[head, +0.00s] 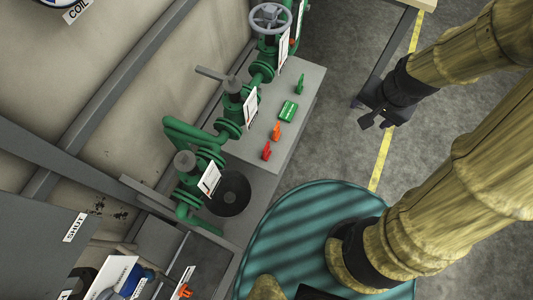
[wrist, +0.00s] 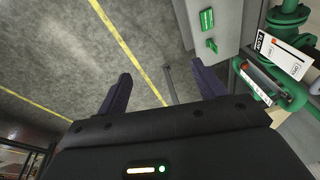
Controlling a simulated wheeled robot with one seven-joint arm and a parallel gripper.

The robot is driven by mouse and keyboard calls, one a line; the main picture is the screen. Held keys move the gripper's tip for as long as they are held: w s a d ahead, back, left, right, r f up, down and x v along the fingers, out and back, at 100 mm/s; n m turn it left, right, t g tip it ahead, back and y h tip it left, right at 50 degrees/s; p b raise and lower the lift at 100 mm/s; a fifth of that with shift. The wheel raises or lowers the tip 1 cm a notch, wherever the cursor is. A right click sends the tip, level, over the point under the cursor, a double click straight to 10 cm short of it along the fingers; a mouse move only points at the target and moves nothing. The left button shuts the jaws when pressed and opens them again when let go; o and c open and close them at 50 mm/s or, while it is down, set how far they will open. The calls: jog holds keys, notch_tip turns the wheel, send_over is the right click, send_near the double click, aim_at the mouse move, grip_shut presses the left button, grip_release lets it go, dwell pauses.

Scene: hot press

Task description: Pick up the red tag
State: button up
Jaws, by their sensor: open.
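The red tag (head: 266,151) lies on the grey ledge (head: 310,88) beside the green pipework, nearest of a short row. An orange tag (head: 276,132) lies just beyond it. My gripper (head: 366,118) is to the right of the ledge, over the floor and well apart from the red tag. In the wrist view my gripper (wrist: 160,76) has its two dark fingers spread with nothing between them. The red tag cannot be made out in the wrist view.
A green block (head: 288,110) and a green tag (head: 300,84) lie farther along the ledge. Green pipes with valves and white cards (head: 250,107) line its left side. A round black opening (head: 228,194) is at its near end. A table (head: 385,50) stands at the top. Open floor lies right of the ledge.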

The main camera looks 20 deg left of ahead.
jog(key=w+a+f+m+y+b, duration=0.2)
jog(key=a+f+m+b, duration=0.65)
jog(key=f, duration=0.75)
jog(key=m+g+y+b, duration=0.1)
jog(key=m+g+b, duration=0.1)
jog(key=m+b, duration=0.4)
send_near(265, 150)
notch_tip(265, 150, up, 2)
jog(key=w+d+m+p, duration=0.1)
jog(key=w+d+p, duration=0.1)
jog(key=shift+s+d+r+m, duration=0.15)
jog(key=shift+r+m, duration=0.1)
jog(key=shift+y, duration=0.3)
jog(key=b+x, duration=0.2)
jog(key=x, duration=1)
jog(key=shift+f, duration=0.15)
jog(key=shift+f+b, duration=0.1)
jog(key=shift+b, duration=0.2)
jog(key=b+x, duration=0.1)
jog(key=x, duration=0.4)
